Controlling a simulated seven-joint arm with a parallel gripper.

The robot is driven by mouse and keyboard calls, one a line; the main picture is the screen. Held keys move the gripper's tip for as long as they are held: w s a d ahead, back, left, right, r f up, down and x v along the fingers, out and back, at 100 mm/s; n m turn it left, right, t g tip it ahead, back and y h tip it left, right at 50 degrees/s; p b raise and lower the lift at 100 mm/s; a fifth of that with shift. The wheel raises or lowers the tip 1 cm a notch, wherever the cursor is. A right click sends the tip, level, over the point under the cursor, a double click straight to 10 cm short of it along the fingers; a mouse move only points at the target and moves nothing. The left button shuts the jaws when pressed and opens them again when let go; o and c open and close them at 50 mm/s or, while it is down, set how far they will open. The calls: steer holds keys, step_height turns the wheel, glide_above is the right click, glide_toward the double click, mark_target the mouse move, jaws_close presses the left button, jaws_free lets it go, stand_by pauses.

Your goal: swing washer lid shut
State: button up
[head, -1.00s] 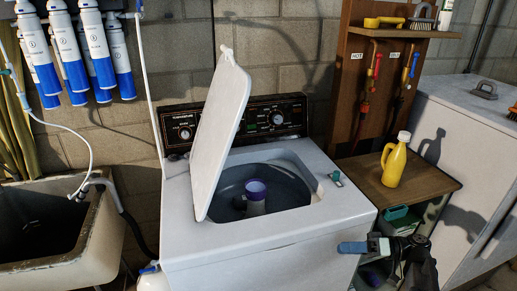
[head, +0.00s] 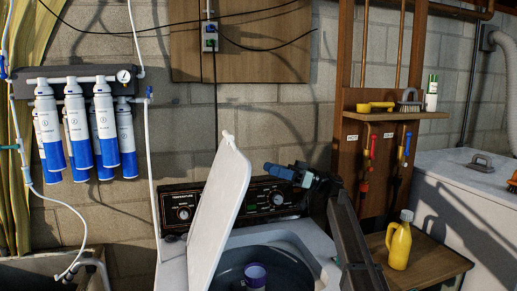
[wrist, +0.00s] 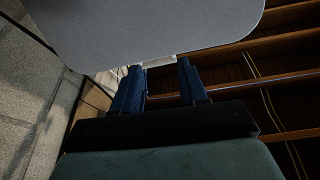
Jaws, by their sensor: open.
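The white washer lid (head: 221,200) stands raised at the left side of the washer's opening, tilted, with a small knob at its top corner. The washer (head: 175,270) has its tub (head: 238,268) uncovered, with a blue-rimmed agitator (head: 255,274) inside. My gripper (head: 270,170) has blue fingers and is just right of the lid's upper part, in front of the control panel, with the fingers pointing left. In the wrist view, the fingers (wrist: 158,75) are apart with nothing held, and the lid (wrist: 150,30) fills the top. I cannot tell whether they touch it.
A wooden stand (head: 415,262) with a yellow bottle (head: 399,243) is right of the washer, beside a white appliance (head: 450,195). Blue-and-white filter cartridges (head: 80,130) hang at the left above a sink (head: 35,268). My arm crosses the washer's right side.

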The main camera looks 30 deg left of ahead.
steer(key=s+a+r, duration=0.2)
steer(key=a+r, duration=0.1)
steer(key=s+a+r+n+g, duration=0.1)
steer(key=s+a+r, duration=0.1)
steer(key=a+r, duration=0.1)
steer(key=s+a+r+n, duration=0.1)
steer(key=s+a+r, duration=0.1)
steer(key=a+r, duration=0.2)
steer(key=shift+a+h, duration=0.25)
steer(key=shift+h, duration=0.05)
steer(key=shift+a, duration=0.1)
steer(key=shift+c, duration=0.4)
jaws_close()
steer(key=c, duration=0.7)
jaws_free()
steer(key=o, duration=0.5)
steer(key=shift+w+f, duration=0.1)
